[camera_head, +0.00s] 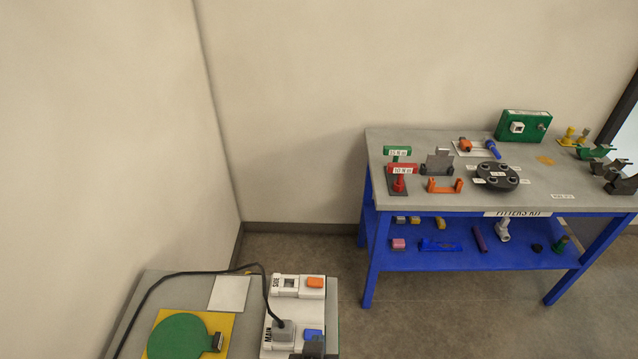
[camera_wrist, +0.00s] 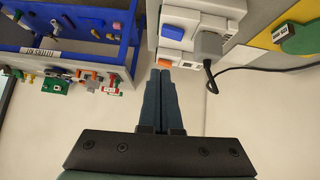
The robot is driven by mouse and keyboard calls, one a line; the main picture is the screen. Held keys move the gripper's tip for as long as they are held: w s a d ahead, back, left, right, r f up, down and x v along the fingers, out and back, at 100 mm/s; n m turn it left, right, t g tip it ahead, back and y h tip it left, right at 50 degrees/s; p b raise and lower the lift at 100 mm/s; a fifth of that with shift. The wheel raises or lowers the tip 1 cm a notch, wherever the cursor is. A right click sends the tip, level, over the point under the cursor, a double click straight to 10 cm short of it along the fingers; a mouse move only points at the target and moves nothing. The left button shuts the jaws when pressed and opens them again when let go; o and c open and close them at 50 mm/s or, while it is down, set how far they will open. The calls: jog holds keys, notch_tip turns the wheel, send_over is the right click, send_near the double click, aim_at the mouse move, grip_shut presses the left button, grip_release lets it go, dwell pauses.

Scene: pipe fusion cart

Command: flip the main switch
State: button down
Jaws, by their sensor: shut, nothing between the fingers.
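The main switch is a blue rocker (camera_head: 313,335) beside the MAIN label, on a white socket block (camera_head: 268,340) on the low cart. It also shows in the wrist view (camera_wrist: 172,32). A grey plug with a black cable (camera_head: 284,329) sits in the socket beside it. An orange rocker (camera_head: 315,282) is on the SIDE block. My gripper (camera_wrist: 160,70) is shut and empty, its fingertips appearing close to the orange rocker in the wrist view. A dark part at the bottom edge of the head view, just below the blue rocker, seems to be my gripper. Contact cannot be told.
The cart also holds a green disc (camera_head: 176,338) on a yellow plate and a white sheet (camera_head: 229,293). The black cable (camera_head: 190,273) loops across the cart. A blue-framed workbench (camera_head: 545,200) with several fittings stands at the right. Floor is clear between them.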

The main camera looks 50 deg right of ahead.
jog(key=shift+v, duration=1.55)
jog(key=shift+s+d, duration=0.15)
jog(key=shift+s, duration=0.05)
